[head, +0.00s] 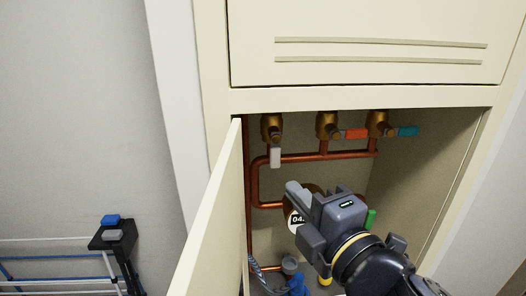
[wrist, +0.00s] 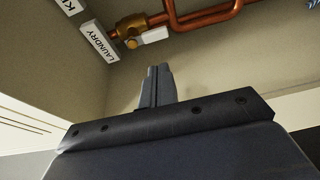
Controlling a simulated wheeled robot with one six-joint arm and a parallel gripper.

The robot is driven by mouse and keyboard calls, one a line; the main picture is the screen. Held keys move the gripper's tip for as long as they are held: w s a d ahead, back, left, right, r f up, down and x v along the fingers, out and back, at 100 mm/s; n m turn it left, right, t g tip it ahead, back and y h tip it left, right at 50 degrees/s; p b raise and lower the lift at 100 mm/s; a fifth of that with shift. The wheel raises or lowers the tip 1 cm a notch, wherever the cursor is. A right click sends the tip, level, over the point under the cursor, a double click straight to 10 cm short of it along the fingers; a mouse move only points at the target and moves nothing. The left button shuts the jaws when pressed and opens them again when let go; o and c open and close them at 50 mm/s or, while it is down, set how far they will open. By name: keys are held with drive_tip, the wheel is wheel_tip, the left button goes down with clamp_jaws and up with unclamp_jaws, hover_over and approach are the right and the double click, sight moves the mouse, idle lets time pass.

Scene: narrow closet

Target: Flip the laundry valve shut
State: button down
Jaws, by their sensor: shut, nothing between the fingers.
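The valve with the white handle (head: 275,157) is the leftmost of three brass valves in the open cupboard; the handle hangs straight down. In the wrist view, a label reading LAUNDRY (wrist: 100,42) sits beside a brass valve (wrist: 130,29) with this white handle (wrist: 154,36). My gripper (head: 293,190) is shut and empty, below and slightly right of the white handle, apart from it. Its closed fingers (wrist: 158,72) point up towards the valve area in the wrist view.
Valves with an orange handle (head: 356,133) and a teal handle (head: 407,131) point right. Copper pipes (head: 315,156) run behind. The open cupboard door (head: 212,215) stands left of my arm. A drying rack (head: 112,240) is at lower left. A second label (wrist: 71,6) is cut off.

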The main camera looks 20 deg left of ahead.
drive_tip(key=shift+s+r, duration=0.1)
drive_tip(key=shift+a, duration=0.15)
drive_tip(key=b+x, duration=0.4)
drive_tip(key=x, duration=0.6)
